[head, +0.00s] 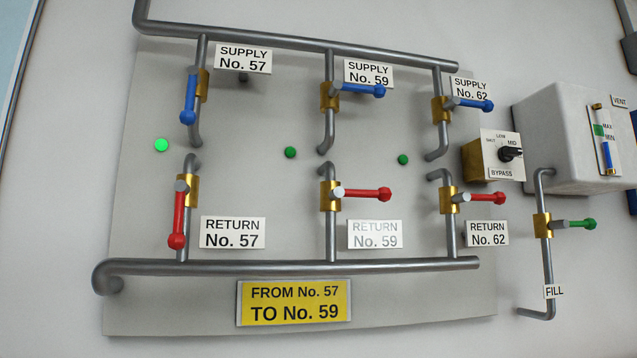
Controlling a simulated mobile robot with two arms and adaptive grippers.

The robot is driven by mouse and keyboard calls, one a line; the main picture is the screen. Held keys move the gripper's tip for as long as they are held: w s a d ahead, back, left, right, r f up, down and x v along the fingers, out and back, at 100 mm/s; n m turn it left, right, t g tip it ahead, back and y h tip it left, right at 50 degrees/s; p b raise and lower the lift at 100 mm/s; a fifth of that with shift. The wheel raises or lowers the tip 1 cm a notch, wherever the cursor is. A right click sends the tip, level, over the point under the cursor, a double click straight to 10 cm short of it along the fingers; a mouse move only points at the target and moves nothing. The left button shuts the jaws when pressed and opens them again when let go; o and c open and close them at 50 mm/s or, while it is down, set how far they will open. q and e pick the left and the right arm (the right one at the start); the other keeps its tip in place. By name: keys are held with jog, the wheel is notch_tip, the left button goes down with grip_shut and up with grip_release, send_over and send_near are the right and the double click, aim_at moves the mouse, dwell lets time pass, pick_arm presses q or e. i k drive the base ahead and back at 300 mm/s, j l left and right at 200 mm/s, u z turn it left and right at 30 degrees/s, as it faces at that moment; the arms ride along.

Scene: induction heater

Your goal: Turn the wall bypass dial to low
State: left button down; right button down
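The bypass dial (508,153) is a small black knob on the white face of a brass-coloured box, right of the pipe panel. Its face carries the words SHUT, LOW and MID around the knob, with a BYPASS label (501,173) below. The knob's pointer seems to point to the right, on the MID side and away from LOW; its exact setting is too small to tell. Neither of my grippers is in view, and nothing touches the dial.
Just right of the dial is a white tank (565,135) with a level gauge. Below it, the green fill lever (581,224) sticks out rightward. To its left, the No. 62 blue lever (475,104) and red lever (487,198) stick out close by. The space before the dial looks clear.

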aim_at(506, 154)
jog(key=l+z, duration=0.1)
jog(key=z, duration=0.3)
jog(key=i+l+z, duration=0.1)
jog(key=z, duration=0.3)
jog(key=i+z, duration=0.15)
jog(key=z, duration=0.25)
jog(key=i+z, duration=0.1)
jog(key=z, duration=0.3)
jog(key=i+z, duration=0.1)
jog(key=z, duration=0.3)
